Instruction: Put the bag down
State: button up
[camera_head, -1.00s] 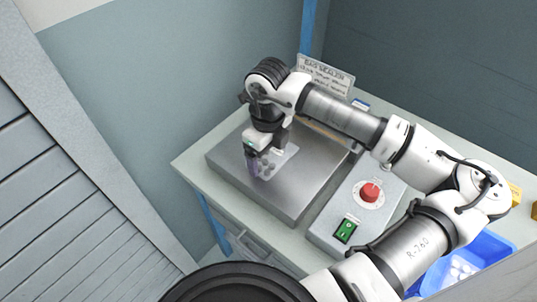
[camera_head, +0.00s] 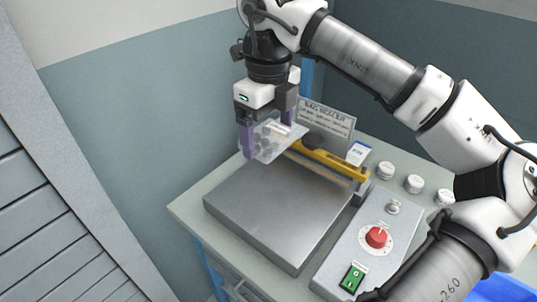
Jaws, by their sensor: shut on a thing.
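My gripper (camera_head: 266,132) is shut on a clear plastic bag (camera_head: 268,143) with several round pale items inside. The bag hangs tilted between the purple-tipped fingers, above the far part of the flat metal plate (camera_head: 262,216) of the bag sealer. It appears clear of the plate. The yellow sealing bar (camera_head: 335,165) with a dark knob lies behind and to the right of the bag. Part of the bag is hidden by the fingers.
A control box (camera_head: 362,250) with a red knob and a green switch sits right of the plate. Several white-lidded jars stand along the right back. A sign (camera_head: 327,121) stands at the back. A blue bin (camera_head: 500,290) is at lower right.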

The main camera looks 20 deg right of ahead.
aim_at(270, 204)
jog(key=shift+r, duration=0.55)
jog(key=shift+w+d+r+p, duration=0.2)
jog(key=shift+r+p, duration=0.1)
jog(key=shift+p, duration=0.3)
jog(key=shift+d+p, duration=0.1)
jog(key=shift+p, duration=0.2)
notch_tip(270, 204, down, 20)
jog(key=p, duration=0.3)
jog(key=shift+r+p, duration=0.15)
jog(key=shift+p, duration=0.15)
jog(key=shift+f, duration=0.3)
jog(key=shift+f+b, duration=0.25)
jog(key=shift+b, duration=0.1)
jog(key=o, duration=0.9)
jog(key=shift+r, duration=0.1)
